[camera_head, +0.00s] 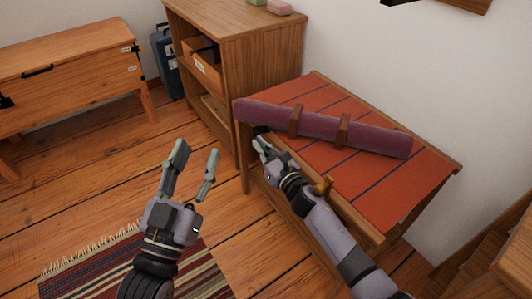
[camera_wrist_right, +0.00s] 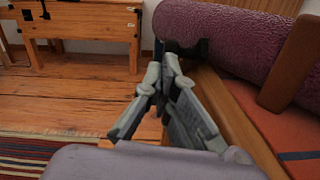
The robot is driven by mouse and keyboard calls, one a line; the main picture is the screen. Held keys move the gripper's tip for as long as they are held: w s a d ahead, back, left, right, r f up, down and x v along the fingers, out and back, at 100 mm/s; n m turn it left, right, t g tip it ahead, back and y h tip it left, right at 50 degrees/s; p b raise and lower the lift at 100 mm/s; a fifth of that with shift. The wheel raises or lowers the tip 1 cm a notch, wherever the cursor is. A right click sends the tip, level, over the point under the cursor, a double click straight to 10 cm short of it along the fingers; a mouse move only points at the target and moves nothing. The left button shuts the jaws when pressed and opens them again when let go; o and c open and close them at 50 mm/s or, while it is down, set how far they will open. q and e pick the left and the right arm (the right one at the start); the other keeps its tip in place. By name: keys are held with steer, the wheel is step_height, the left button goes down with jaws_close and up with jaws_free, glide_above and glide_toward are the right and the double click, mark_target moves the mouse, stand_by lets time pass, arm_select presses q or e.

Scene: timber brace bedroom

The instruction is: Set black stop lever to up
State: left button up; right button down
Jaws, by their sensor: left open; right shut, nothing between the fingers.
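A small black piece (camera_head: 260,130), which looks like the stop lever, sits at the left end of the bench's front edge, below the purple roll. In the right wrist view the black piece (camera_wrist_right: 182,47) is just past my fingertips; its exact position is hard to tell. My right gripper (camera_head: 262,144) is shut and empty, close to this piece; whether they touch is unclear. It also fills the middle of the right wrist view (camera_wrist_right: 165,68). My left gripper (camera_head: 197,155) is open and empty above the floor, left of the bench.
A brass-coloured lever (camera_head: 322,186) stands at the bench's front edge beside my right arm. A wooden shelf (camera_head: 240,50) and a chest (camera_head: 75,65) stand behind.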

steer(key=v, duration=1.1)
steer(key=shift+s+d, duration=0.2)
steer(key=shift+s, duration=0.15)
steer(key=shift+f, duration=0.15)
